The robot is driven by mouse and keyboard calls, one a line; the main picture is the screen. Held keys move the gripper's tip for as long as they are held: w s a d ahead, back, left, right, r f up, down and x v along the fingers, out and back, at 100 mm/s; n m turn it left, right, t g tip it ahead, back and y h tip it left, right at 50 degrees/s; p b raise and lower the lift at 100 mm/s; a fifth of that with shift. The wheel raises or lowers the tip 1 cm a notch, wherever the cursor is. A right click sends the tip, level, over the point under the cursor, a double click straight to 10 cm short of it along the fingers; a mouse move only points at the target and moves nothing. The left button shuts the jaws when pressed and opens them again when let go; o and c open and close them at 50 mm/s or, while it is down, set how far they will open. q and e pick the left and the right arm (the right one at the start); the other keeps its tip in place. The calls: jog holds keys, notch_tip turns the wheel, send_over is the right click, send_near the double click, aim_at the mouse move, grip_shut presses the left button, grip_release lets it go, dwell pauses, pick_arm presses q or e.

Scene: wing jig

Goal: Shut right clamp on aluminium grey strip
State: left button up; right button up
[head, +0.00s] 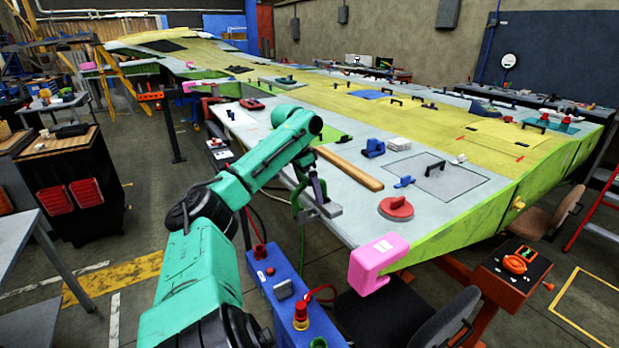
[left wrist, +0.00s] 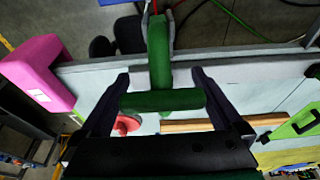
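A green clamp (head: 299,200) stands at the near long edge of the wing panel. In the left wrist view its green body (left wrist: 158,50) runs down to a thick green crossbar (left wrist: 163,101). My left gripper (left wrist: 162,77) has its two dark fingers wide apart, one at each end of the crossbar; I cannot tell whether they touch it. In the head view the left gripper (head: 318,192) is at the clamp and partly hides it. A pale grey strip (left wrist: 250,71) lies along the panel edge behind the clamp. My right gripper is not in view.
A pink block (head: 377,257) sits on the panel's near corner. A red round tool (head: 396,208), a wooden bar (head: 348,169) and blue tools (head: 373,148) lie on the panel. A blue cart (head: 285,292) and a dark chair (head: 385,315) stand below the edge.

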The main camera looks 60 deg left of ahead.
pick_arm(q)
jog(key=shift+w+r, duration=0.1)
jog(key=shift+w, duration=0.05)
jog(key=shift+a+r, duration=0.1)
jog(key=shift+r, duration=0.2)
jog(key=p+v, duration=0.4)
jog(key=v, duration=1)
jog(key=shift+s, duration=0.25)
jog(key=shift+f, duration=0.15)
